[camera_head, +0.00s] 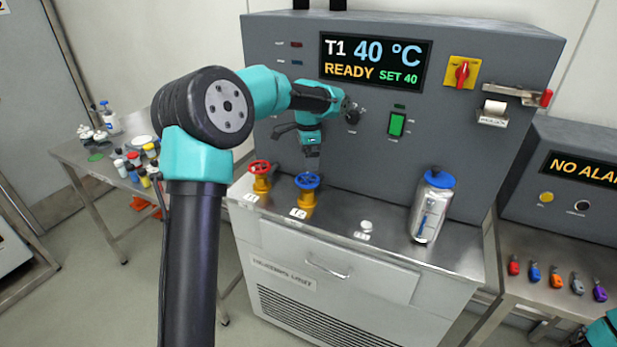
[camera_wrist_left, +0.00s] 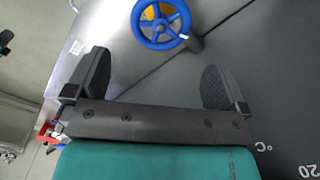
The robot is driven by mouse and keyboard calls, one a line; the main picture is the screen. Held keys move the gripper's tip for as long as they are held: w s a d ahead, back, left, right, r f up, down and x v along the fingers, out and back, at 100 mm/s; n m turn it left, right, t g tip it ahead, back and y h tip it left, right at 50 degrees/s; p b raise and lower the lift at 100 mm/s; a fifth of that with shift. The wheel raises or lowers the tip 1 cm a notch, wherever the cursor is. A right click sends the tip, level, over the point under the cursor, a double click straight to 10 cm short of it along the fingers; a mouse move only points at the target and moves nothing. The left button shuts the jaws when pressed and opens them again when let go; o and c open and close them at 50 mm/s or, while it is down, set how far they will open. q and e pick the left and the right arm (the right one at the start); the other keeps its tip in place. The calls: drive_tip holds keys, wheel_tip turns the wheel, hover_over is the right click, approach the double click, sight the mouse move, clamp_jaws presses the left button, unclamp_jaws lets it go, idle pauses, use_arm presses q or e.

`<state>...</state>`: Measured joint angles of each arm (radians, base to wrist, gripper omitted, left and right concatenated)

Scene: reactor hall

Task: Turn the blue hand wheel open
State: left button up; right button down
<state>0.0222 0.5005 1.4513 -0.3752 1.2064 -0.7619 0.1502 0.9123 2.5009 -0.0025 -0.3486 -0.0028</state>
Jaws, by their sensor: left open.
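The blue hand wheel (camera_head: 307,180) sits on a yellow valve body on the steel ledge of the grey unit. In the left wrist view the blue wheel (camera_wrist_left: 160,24) shows near the top edge, ahead of my fingers. My left gripper (camera_head: 312,151) is above the wheel, close to the panel front, and apart from it. In the left wrist view its two dark fingers (camera_wrist_left: 155,72) are spread wide with nothing between them. My right gripper is out of view; only a teal arm part shows in the lower right corner.
A red hand wheel (camera_head: 260,167) stands just left of the blue one. A silver canister with a blue cap (camera_head: 432,206) and a small pale knob (camera_head: 366,227) are on the ledge to the right. The panel carries a display (camera_head: 375,62) reading 40 °C, READY.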

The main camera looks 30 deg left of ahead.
sight(309, 179)
use_arm(q)
wheel_tip(309, 179, down, 8)
drive_tip(key=shift+r, duration=0.1)
drive_tip(key=shift+c, duration=0.5)
drive_tip(key=c, duration=0.6)
